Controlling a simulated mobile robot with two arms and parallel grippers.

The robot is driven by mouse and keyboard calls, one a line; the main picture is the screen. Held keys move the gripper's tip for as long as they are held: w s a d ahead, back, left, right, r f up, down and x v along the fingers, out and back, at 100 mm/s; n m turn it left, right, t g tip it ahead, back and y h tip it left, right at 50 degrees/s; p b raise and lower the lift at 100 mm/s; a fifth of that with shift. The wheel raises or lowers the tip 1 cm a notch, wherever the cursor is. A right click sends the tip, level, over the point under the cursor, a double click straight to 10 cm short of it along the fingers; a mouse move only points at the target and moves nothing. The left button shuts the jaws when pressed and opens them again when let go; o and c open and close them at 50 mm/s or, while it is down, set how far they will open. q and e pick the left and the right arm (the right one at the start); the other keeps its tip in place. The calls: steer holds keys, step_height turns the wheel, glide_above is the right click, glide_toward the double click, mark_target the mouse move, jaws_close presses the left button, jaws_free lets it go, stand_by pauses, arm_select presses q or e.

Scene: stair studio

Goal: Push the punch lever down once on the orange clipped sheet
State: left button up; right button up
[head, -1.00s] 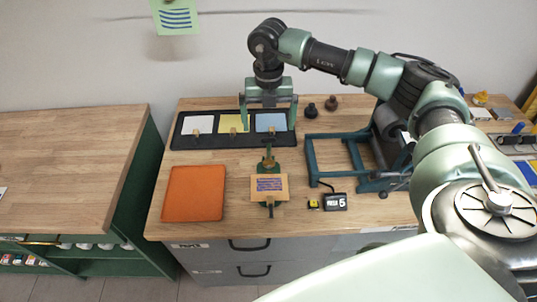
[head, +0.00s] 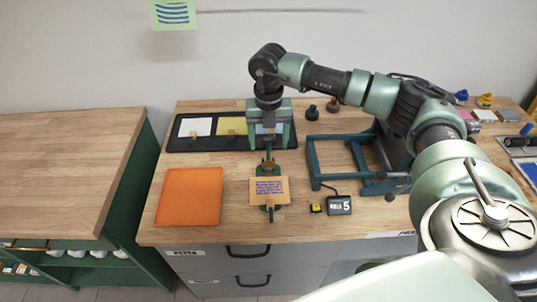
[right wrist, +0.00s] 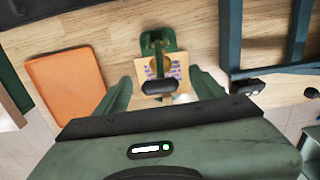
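The sheet also shows in the right wrist view (right wrist: 174,70). There the punch (right wrist: 158,41) has a dark rounded end (right wrist: 160,87) between my fingers, partly covering the sheet. My right gripper (head: 269,145) is open and points down, just behind the punch in the head view. Its fingers (right wrist: 160,92) stand apart with nothing held. I cannot tell the lever's exact height. My left gripper is not in view.
A black tray (head: 208,147) with white, yellow and blue sheets is at the back. An orange mat (head: 189,197) lies left. A blue-green frame (head: 318,165) stands right. A small dark display (head: 339,205) and a yellow item (head: 316,208) are front right.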

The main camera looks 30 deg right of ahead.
steer(key=c, duration=0.9)
steer(key=shift+s, duration=0.1)
